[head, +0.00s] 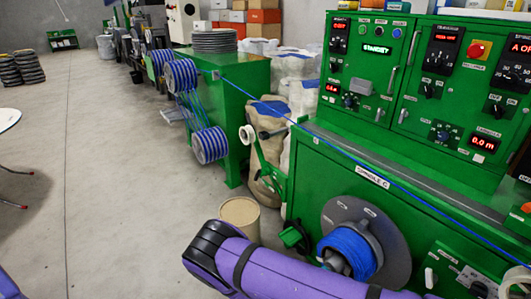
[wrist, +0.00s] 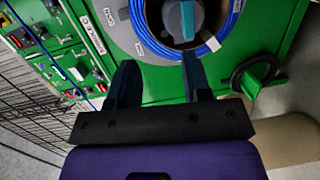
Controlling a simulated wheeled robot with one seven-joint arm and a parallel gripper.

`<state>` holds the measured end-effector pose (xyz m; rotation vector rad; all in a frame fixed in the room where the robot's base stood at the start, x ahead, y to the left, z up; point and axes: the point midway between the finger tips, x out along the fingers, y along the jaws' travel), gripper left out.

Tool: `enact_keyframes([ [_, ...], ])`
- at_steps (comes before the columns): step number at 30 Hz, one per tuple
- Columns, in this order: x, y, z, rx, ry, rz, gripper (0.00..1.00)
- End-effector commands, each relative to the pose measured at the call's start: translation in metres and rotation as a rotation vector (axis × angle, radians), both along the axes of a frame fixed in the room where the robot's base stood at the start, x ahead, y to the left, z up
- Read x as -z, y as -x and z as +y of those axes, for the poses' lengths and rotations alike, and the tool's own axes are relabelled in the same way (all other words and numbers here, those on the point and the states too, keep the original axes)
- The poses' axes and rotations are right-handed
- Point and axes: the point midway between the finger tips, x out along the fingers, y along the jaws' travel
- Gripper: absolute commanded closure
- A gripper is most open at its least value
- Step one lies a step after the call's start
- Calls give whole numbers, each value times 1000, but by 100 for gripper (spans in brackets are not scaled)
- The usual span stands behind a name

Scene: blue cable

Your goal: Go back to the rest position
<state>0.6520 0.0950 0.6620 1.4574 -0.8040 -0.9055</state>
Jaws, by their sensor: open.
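My gripper (wrist: 158,68) shows in the wrist view with its two dark fingers apart and nothing between them. Beyond the fingers is a grey spool flange (wrist: 125,28) wound with blue cable (wrist: 232,22) around a grey and teal hub (wrist: 187,18). The fingertips overlap the flange in the picture; I cannot tell the gap. In the head view my purple arm (head: 290,275) crosses the bottom, in front of the spool (head: 395,262) and its blue coil (head: 350,247). My gripper is not visible there. A blue cable strand (head: 340,152) runs taut across the front of the green machine.
The green control cabinet (head: 345,185) fills the right side. A tan bin (head: 240,215) stands on the floor close to my arm. A green stand with blue cable reels (head: 208,145) is farther back. The grey floor (head: 115,170) is mostly open at left.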

Motion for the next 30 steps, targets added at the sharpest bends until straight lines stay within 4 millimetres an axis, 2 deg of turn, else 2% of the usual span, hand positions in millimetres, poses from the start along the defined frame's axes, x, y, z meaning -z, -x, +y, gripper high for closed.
enact_keyframes([
  [1,-18,-7,5,39,-27,5,55],
  [7,-78,-25,12,178,-120,58,55],
  [14,-151,-41,12,312,-242,116,55],
  [22,-238,-52,-1,435,-408,180,55],
  [30,-323,-52,-23,515,-589,233,55],
])
